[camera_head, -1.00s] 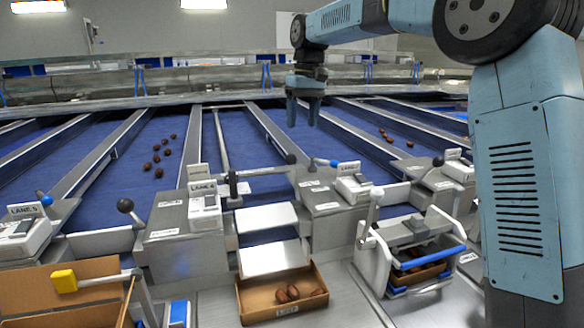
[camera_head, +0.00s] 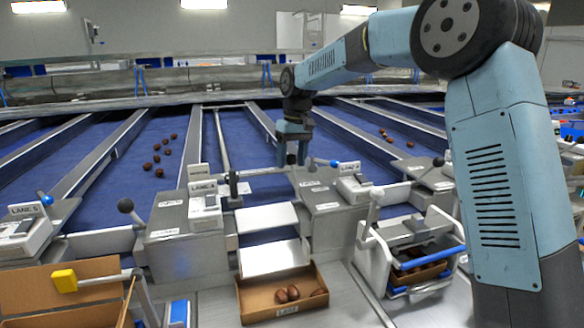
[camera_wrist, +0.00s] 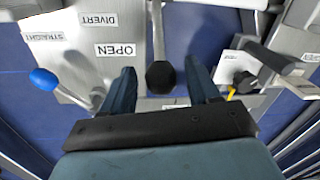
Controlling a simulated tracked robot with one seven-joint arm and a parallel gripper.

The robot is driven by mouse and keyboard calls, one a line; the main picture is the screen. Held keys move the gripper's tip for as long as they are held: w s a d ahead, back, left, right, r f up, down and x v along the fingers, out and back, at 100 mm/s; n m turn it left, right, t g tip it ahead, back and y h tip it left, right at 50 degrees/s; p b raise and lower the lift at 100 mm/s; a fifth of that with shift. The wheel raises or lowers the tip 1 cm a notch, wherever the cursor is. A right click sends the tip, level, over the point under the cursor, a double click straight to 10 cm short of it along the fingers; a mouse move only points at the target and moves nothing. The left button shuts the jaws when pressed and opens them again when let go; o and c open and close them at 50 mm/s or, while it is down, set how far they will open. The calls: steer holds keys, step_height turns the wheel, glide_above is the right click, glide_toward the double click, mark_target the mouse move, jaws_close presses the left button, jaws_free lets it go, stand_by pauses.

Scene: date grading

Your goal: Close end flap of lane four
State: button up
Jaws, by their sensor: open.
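Lane four's label (camera_head: 203,186) is on the grey housing left of a pale metal plate (camera_head: 267,217), which I take for the end flap, at the lane's mouth. A lever rod runs right from a dark pivot (camera_head: 233,184) beside that label toward my gripper (camera_head: 291,158). In the wrist view a black lever knob (camera_wrist: 161,77) sits between the two fingers of my gripper (camera_wrist: 160,90). The fingers are apart, one on each side of the knob, and not closed on it. An "OPEN" label (camera_wrist: 115,50) is beside the lever. In the head view the knob is hidden behind the gripper.
A blue-knobbed lever (camera_wrist: 45,81) is close beside the left finger, near "DIVERT" and "STRAIGHT" labels. A white device (camera_wrist: 238,70) is to the right. A carton (camera_head: 284,310) with a few dates stands below the plate. A white frame with a blue bar (camera_head: 431,258) stands to the right.

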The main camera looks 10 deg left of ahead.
steer(key=shift+s+a+f, duration=0.15)
steer(key=shift+f, duration=1.2)
jaws_close()
